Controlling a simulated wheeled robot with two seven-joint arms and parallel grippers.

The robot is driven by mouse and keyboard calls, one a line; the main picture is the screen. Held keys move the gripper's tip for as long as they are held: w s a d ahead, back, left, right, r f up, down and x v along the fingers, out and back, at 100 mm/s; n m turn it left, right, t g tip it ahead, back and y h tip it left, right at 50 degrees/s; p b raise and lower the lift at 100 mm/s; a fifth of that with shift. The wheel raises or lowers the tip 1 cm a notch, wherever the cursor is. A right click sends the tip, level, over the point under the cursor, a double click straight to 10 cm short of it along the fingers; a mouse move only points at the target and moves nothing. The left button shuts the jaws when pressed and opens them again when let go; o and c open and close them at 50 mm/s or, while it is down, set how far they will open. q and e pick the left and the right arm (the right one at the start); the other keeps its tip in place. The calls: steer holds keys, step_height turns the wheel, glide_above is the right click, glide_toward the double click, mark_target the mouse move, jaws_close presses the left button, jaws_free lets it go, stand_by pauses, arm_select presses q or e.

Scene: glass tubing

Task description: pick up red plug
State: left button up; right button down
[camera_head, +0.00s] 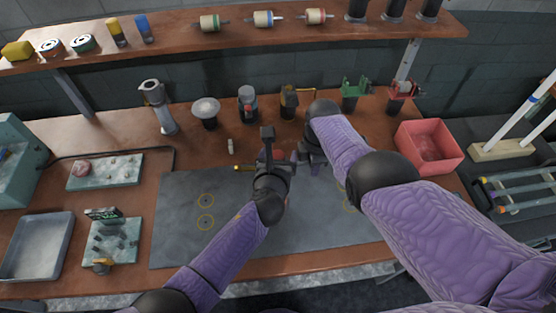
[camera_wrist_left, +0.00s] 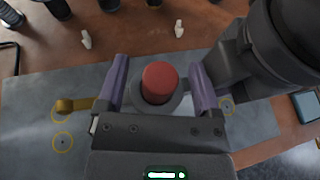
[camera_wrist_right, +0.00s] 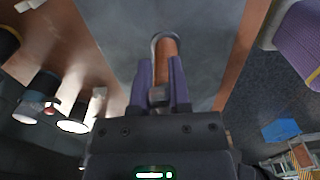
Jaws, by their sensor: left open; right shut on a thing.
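The red plug (camera_wrist_left: 158,82) shows in the left wrist view, seated in or in front of a grey ring. It lies between the spread fingers of my left gripper (camera_wrist_left: 158,68), with a gap at each side. My right gripper (camera_wrist_right: 160,64) is shut on a small grey piece (camera_wrist_right: 158,96); an orange-brown cylinder (camera_wrist_right: 166,60) with a pale rim extends beyond its fingers. I cannot tell whether these are one part.
A brass-coloured piece (camera_wrist_left: 75,105) is left of my left gripper. Several bottles and holders, including a green holder (camera_head: 354,92), line the back of the bench. A red bin (camera_head: 430,147) stands at right. A grey tray (camera_head: 38,245) is at left. The mat's left part is clear.

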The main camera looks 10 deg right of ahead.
mark_target(278, 155)
arm_select(q)
jaws_close()
stand_by(0.3)
step_height(278, 155, up, 10)
arm_select(e)
steer(key=c, duration=0.5)
jaws_free()
step_height(278, 155, up, 12)
arm_select(q)
steer(key=shift+s+f, duration=0.1)
